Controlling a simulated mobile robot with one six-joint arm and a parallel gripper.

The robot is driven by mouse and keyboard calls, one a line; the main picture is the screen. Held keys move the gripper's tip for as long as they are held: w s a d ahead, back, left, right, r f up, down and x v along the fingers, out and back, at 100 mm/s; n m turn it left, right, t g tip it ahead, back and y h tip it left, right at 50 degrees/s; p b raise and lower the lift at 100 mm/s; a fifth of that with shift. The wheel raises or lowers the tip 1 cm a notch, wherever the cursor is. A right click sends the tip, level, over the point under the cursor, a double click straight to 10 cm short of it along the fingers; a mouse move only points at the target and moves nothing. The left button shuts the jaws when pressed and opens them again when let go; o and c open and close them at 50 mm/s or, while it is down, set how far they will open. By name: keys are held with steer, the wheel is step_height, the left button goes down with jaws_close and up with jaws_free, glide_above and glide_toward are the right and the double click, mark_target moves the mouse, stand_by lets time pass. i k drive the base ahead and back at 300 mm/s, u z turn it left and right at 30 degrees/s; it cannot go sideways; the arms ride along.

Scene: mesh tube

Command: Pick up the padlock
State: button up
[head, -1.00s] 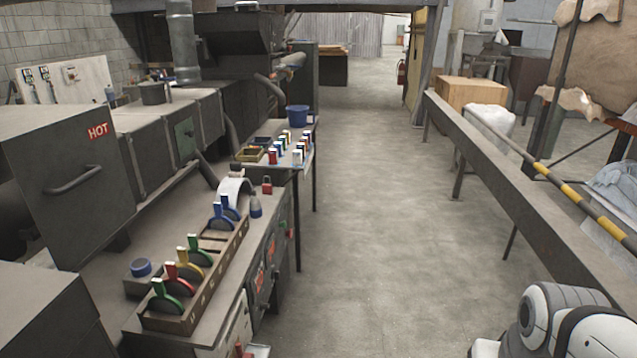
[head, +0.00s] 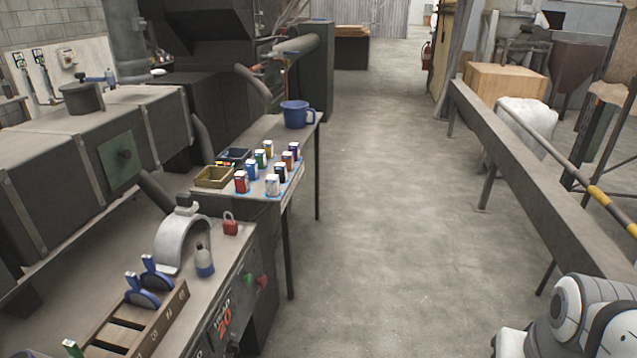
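A red padlock (head: 231,227) with a pale shackle stands upright on the grey bench at the left, close to the bench's far right corner. Its body faces me and nothing hides it. Part of my white and grey arm shows at the bottom right. My gripper's fingers are not in view, so its distance to the padlock does not show.
The aisle floor (head: 385,230) is clear.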

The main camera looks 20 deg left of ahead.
mark_target(230, 228)
steer(key=z, duration=0.05)
steer(key=i, duration=2.5)
steer(key=u, duration=3.4)
steer(key=i, duration=1)
